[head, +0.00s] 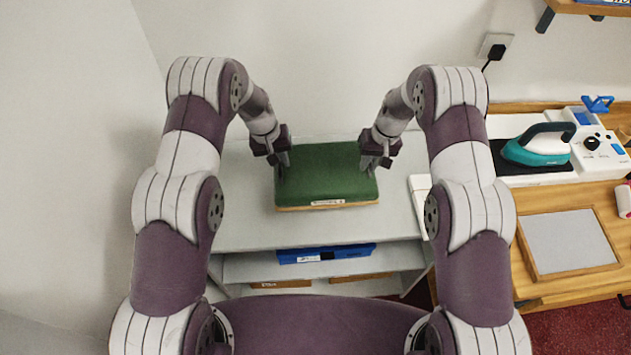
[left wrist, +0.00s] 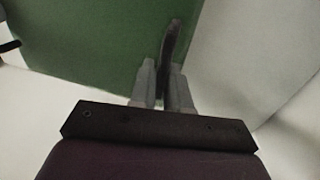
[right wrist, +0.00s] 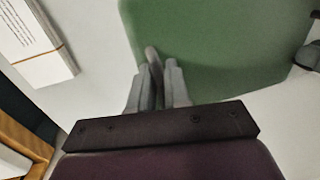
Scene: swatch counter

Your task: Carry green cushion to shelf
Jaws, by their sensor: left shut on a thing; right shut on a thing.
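The green cushion (head: 325,172) is a flat block with a tan lower edge and a small white label on its front. It is level, at or just above the top of the grey shelf unit (head: 300,232); I cannot tell if it touches. My left gripper (head: 284,163) is at its left end, shut on a dark strap-like handle, seen in the left wrist view (left wrist: 163,75). My right gripper (head: 371,163) is at its right end, shut on a similar handle, seen in the right wrist view (right wrist: 154,72). The cushion's underside is hidden.
A white stack (head: 420,200) lies right of the cushion. A blue item (head: 325,254) is on the lower shelf. On the right, a wooden table (head: 590,195) holds a teal iron (head: 538,147), a white device (head: 592,150) and a framed grey panel (head: 570,242). A wall stands at left.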

